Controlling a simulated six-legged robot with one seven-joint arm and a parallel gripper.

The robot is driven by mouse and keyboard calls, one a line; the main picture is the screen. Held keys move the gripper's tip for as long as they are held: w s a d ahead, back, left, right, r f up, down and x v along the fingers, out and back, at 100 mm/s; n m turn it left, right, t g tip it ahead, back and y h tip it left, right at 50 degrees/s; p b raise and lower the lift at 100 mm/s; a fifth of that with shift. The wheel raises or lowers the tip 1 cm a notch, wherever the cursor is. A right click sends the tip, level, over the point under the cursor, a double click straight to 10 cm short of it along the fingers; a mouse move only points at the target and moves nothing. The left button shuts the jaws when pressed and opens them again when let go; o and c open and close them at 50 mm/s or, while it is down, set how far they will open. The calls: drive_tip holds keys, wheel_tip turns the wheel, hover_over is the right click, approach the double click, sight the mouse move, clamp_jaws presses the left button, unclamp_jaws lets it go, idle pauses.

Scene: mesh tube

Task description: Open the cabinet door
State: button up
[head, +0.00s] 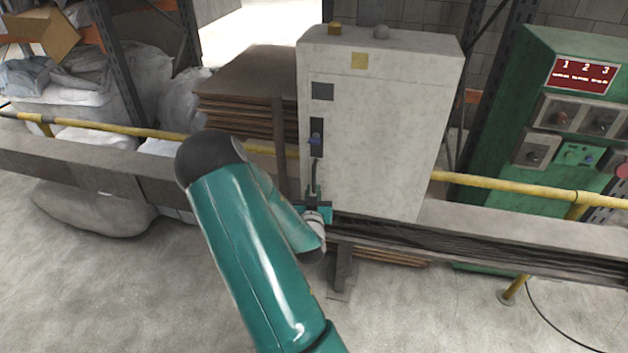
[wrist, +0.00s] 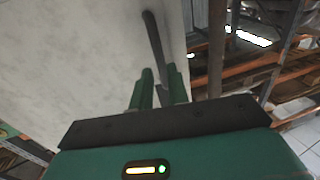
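The light grey cabinet (head: 375,130) stands upright at the centre of the head view, its front door shut flush. My gripper (head: 313,195) is at the bar's lower end. In the wrist view its two green fingers (wrist: 161,78) stand apart, with the bar's lower end between them. Contact with the bar cannot be made out.

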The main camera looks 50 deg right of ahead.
sight(314, 181)
drive_tip(key=x, duration=0.5)
drive_tip(key=shift+w+d, duration=0.2)
drive_tip(key=shift+d, duration=0.15)
clamp_jaws()
